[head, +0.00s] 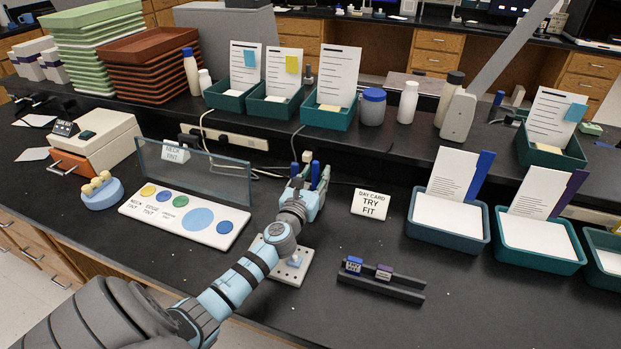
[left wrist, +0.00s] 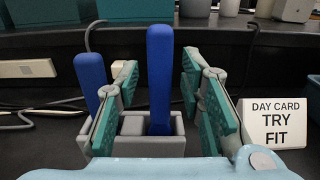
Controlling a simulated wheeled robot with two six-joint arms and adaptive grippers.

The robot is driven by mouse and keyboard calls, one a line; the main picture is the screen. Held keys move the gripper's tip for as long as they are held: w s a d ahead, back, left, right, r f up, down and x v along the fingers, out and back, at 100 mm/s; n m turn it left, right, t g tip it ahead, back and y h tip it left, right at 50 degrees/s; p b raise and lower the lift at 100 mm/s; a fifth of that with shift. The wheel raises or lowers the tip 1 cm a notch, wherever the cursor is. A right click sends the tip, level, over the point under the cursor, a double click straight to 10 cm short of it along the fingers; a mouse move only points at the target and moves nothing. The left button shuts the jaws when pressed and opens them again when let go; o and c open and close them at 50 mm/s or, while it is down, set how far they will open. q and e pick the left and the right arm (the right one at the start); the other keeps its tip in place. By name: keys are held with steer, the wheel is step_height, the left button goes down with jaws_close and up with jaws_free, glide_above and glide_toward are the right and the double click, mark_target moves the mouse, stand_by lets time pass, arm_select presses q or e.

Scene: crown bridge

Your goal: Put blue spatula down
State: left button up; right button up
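A blue spatula (left wrist: 160,80) stands upright in a slot of a grey holder (left wrist: 163,146) in the left wrist view. My left gripper (left wrist: 162,108) is open, with one finger on each side of the spatula and a gap visible on both sides. A second blue handle (left wrist: 90,82) stands at the holder's left end, outside the left finger. In the head view my left gripper (head: 306,189) is at the back of the bench, partly hiding the holder and the blue handles. My right gripper is in neither view.
A "DAY CARD TRY FIT" sign (head: 370,204) stands right of the gripper. A dark rack (head: 381,281) is in front. Paper-filled trays (head: 447,231) stand at the right.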

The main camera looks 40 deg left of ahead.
arm_select(q)
steer(key=p+v, duration=0.1)
steer(key=v, duration=1.1)
steer(key=shift+r, duration=0.15)
